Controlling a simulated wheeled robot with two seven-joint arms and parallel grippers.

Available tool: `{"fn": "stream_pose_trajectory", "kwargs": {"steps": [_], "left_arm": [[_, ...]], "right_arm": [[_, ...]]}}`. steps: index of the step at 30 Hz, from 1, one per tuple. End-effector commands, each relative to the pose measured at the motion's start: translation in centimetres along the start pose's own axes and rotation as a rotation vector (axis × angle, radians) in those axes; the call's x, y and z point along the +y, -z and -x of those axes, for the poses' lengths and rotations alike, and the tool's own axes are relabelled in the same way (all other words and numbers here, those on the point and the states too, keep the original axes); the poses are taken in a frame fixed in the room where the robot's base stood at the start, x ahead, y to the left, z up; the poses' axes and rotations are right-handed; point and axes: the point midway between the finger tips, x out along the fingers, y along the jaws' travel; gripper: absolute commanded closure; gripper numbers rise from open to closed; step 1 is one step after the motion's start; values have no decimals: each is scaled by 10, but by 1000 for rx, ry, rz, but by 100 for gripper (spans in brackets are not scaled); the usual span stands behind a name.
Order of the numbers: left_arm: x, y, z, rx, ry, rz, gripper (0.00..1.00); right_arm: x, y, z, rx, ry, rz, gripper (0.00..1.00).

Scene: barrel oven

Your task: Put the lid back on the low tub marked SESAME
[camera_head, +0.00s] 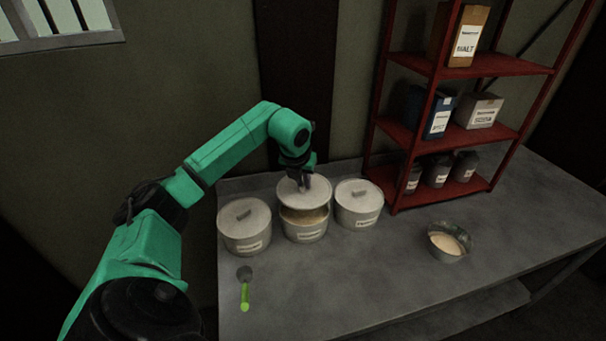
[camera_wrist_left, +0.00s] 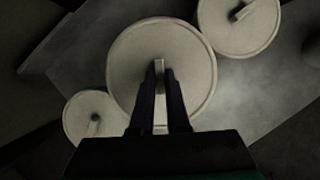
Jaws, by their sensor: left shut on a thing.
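The middle tub (camera_head: 306,232) stands on the table with its top partly uncovered, and a tan filling shows at the front. The labels are too blurred for me to read SESAME. My left gripper (camera_head: 304,184) is shut on the handle of a round pale lid (camera_head: 291,195), holding it over the back of this tub, apart from its front rim. In the left wrist view the lid (camera_wrist_left: 198,88) is seen from above, with its handle between the fingers of my left gripper (camera_wrist_left: 161,85). The lid hides the tub there. My right gripper is not in view.
Lidded tubs stand close on the left (camera_head: 245,235) and right (camera_head: 358,210). A metal bowl (camera_head: 447,252) of pale contents sits at the right. A red shelf (camera_head: 415,140) with boxes and jars stands behind. The front middle table (camera_head: 340,285) is clear.

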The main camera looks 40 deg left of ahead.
Motion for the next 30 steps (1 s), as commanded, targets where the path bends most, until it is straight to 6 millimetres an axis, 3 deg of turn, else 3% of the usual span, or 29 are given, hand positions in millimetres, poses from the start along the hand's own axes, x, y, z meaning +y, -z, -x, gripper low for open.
{"fn": "stream_pose_trajectory", "kwargs": {"steps": [13,30], "left_arm": [[0,21,-50,1,-1,-2,100],[0,22,-54,1,0,-3,100]], "right_arm": [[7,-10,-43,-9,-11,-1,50],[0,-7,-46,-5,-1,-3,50]]}}
